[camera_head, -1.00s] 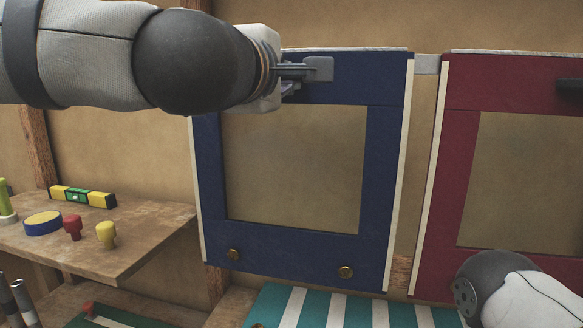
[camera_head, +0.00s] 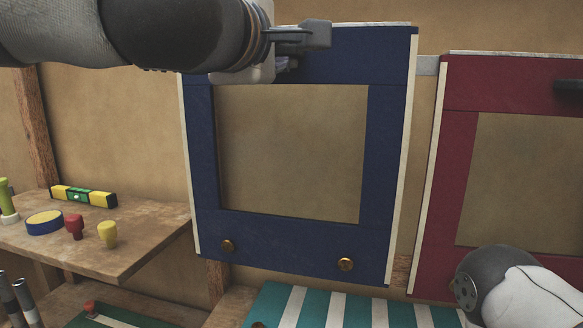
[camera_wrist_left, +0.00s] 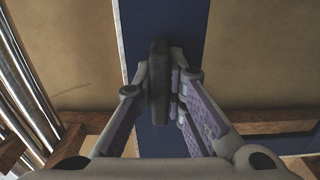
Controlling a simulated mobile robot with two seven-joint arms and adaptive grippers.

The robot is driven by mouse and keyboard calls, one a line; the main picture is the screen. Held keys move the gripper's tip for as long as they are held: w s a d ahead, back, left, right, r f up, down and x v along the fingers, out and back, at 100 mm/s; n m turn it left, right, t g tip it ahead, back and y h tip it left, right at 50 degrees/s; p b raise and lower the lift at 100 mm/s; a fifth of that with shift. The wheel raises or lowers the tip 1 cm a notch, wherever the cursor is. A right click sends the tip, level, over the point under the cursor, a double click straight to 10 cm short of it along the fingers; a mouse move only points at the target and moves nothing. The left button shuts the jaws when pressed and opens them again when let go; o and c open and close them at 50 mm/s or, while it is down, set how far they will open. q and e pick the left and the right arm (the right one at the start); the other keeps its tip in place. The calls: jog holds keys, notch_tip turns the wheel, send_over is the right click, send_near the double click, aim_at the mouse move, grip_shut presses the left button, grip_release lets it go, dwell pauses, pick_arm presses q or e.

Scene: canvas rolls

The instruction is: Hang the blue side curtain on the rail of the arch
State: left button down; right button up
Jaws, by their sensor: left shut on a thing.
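The blue side curtain (camera_head: 300,230) hangs upright in the middle of the head view, a dark blue frame with a clear window, pale side edges and two brass studs at its bottom. My left gripper (camera_head: 312,38) is shut on its dark handle at the top, and in the left wrist view the handle (camera_wrist_left: 158,85) stands between the fingers, with the blue cloth (camera_wrist_left: 175,25) behind. A short grey stretch of rail (camera_head: 427,65) shows between the blue and red curtains. The blue top edge is higher than this rail. The rest of the rail is hidden.
A red curtain (camera_head: 450,160) with a dark handle hangs close at the right. A wooden shelf (camera_head: 140,245) at the left bears a level, a blue-yellow disc and knobs. Green-and-white striped cloth (camera_head: 340,307) lies below. My other arm shows at lower right.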

pick_arm(q)
jog(key=v, duration=1.1)
jog(key=shift+w, duration=0.1)
